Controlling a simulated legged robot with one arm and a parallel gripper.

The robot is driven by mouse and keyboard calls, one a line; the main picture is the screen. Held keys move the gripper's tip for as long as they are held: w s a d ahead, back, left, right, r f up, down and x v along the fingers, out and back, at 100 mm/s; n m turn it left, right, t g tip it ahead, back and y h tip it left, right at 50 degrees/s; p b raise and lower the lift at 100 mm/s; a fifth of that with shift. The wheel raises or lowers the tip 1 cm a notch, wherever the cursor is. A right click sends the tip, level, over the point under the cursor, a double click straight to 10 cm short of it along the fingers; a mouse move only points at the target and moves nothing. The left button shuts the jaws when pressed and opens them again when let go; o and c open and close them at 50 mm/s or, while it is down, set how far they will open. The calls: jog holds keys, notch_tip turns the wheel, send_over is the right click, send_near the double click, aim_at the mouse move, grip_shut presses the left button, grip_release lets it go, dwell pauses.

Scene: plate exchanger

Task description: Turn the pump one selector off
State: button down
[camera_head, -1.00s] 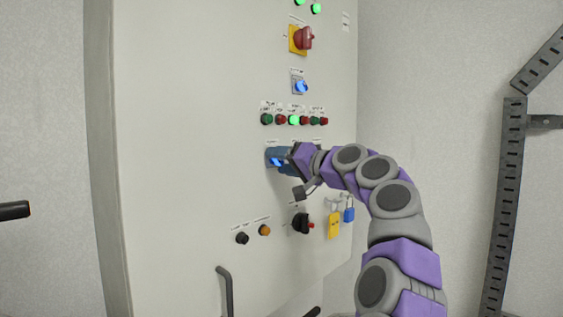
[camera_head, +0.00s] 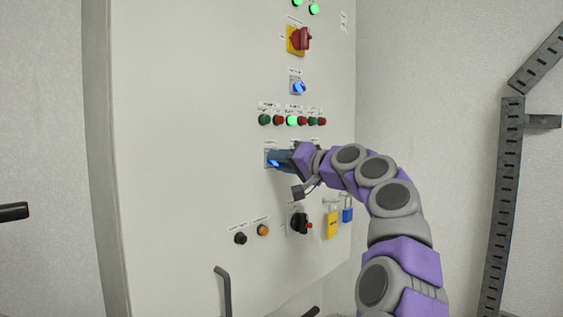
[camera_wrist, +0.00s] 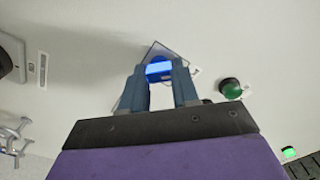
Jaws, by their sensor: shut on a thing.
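A selector with a lit blue knob (camera_head: 273,162) sits on the cabinet panel (camera_head: 180,150) below the row of push buttons. My gripper (camera_head: 279,160) is at this selector and shut on its knob. In the wrist view the two fingers of my gripper (camera_wrist: 159,82) stand on either side of the glowing blue knob (camera_wrist: 159,69), in front of a square plate. The fingers cover part of the knob, and its exact angle is hard to tell. The label by the selector is too small to read.
Above are a second blue selector (camera_head: 298,87) and a red rotary switch (camera_head: 302,38) on yellow. Green and red buttons (camera_head: 292,120) run just above my gripper. Below are a black rotary switch (camera_head: 299,223), a yellow padlock (camera_head: 332,225) and a blue padlock (camera_head: 347,214).

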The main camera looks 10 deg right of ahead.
jog(key=shift+f+m+p, duration=0.15)
jog(key=shift+m+p, duration=0.15)
jog(key=m+p, duration=0.7)
jog(key=p, duration=0.2)
jog(key=shift+f+m+p, duration=0.1)
jog(key=shift+m+p, duration=0.2)
jog(key=shift+m, duration=0.1)
jog(key=shift+f, duration=0.1)
jog(key=c, duration=1.3)
grip_release()
jog(key=o, duration=0.5)
jog(key=shift+w, duration=0.25)
jog(key=shift+c, duration=0.2)
jog(key=shift+s+r, duration=0.15)
jog(key=shift+r, duration=0.05)
jog(key=shift+s, duration=0.1)
